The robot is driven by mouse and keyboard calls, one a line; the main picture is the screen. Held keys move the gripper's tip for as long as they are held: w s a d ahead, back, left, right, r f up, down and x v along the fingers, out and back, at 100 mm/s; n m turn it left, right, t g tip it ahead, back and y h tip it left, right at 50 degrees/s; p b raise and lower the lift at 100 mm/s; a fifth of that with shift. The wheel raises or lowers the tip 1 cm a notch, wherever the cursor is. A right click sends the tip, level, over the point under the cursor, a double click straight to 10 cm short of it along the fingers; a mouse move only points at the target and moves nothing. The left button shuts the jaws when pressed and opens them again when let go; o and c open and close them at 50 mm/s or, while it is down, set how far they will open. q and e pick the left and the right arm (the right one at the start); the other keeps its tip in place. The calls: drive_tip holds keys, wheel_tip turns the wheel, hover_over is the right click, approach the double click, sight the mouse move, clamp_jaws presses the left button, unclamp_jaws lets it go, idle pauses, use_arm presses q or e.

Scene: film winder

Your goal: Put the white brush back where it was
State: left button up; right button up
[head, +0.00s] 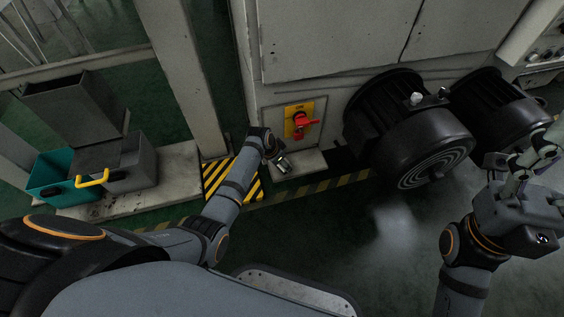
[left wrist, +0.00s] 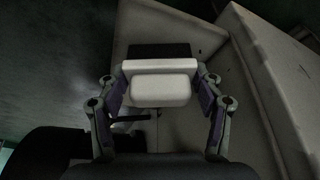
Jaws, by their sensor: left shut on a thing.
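In the left wrist view, the white brush (left wrist: 160,90) sits between the fingers of my left gripper (left wrist: 160,100), which is shut on it. A white rounded block faces the camera, with a white bar behind it and a dark part beyond. A pale surface lies behind the brush; I cannot tell whether they touch. In the head view my left gripper (head: 283,163) is low beside the pale machine cabinet, below the red switch, and the brush is not clear there. My right gripper (head: 528,160) is at the right edge, by the black motors; its jaw opening is unclear.
A red switch on a yellow plate (head: 299,120) is on the cabinet (head: 300,50). Two black motors (head: 405,125) stand to the right. A teal bin (head: 52,175) and a grey bin (head: 135,165) are at left. Yellow-black striped floor marking (head: 220,175) lies beside my left arm.

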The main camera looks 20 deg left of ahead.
use_arm(q)
drive_tip(key=o, duration=0.8)
drive_tip(key=shift+f, duration=0.1)
drive_tip(key=shift+c, duration=0.2)
